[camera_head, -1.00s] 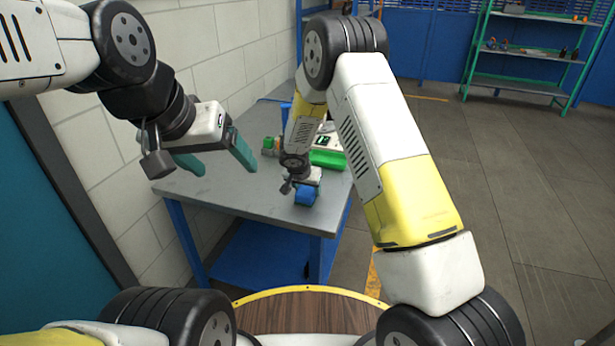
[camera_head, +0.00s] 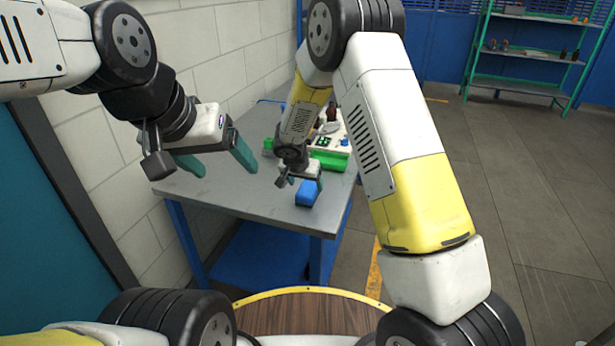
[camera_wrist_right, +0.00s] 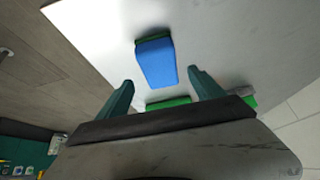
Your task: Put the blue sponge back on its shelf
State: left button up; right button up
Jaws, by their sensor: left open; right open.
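The blue sponge (camera_head: 307,194) lies on the grey table near its front right corner. In the right wrist view the sponge (camera_wrist_right: 155,62) shows a green layer along its far edge and lies just beyond my open fingertips, lined up with the gap between them. My right gripper (camera_head: 303,180) is open and empty, close beside and above the sponge in the head view; its fingers show in the wrist view (camera_wrist_right: 162,88). My left gripper (camera_head: 220,163) is open and empty, in the air over the table's left side. A green-framed shelf rack (camera_head: 520,50) stands at the back right.
Behind my right gripper, a green block (camera_head: 328,160) and a pale tray with bottles (camera_head: 340,137) stand on the table (camera_head: 240,195). A white block wall (camera_head: 215,60) borders the table's left. The floor (camera_head: 540,190) to the right is open.

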jog(key=s+d+r, duration=0.6)
jog(key=s+r, duration=0.1)
jog(key=r, duration=0.4)
jog(key=s+d+r, duration=0.6)
jog(key=s+r, duration=0.1)
jog(key=r, duration=0.4)
jog(key=s+d+r+n+y, duration=0.1)
jog(key=s+r+n+y, duration=0.1)
jog(key=s, duration=0.7)
jog(key=s+d+r+n+y, duration=0.2)
jog(key=s+r, duration=0.2)
jog(key=s, duration=0.6)
jog(key=shift+s+r, duration=0.15)
jog(key=shift+r, duration=0.1)
